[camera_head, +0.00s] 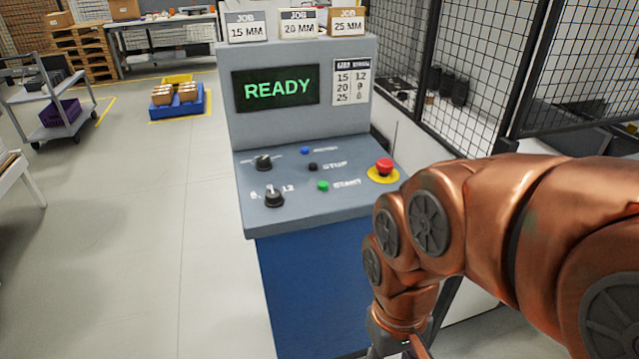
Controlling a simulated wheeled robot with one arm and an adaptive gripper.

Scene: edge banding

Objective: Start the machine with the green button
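The machine's control console (300,215) stands in the middle, with a grey sloped panel over a blue base. Its screen (276,88) reads READY in green. The green button (323,186) sits on the lower middle of the panel, next to a START label. My arm comes in from the right and bends down in front of the console's right side. My gripper (400,350) is at the bottom edge, below and right of the green button and apart from it. Its fingers are mostly cut off, so its opening does not show.
A red emergency stop (384,167) on a yellow ring sits right of the green button. A black button (313,167), a blue button (305,151) and two black knobs (274,197) are also on the panel. Job boxes (299,23) stand on top. Black mesh fencing (480,70) is behind right.

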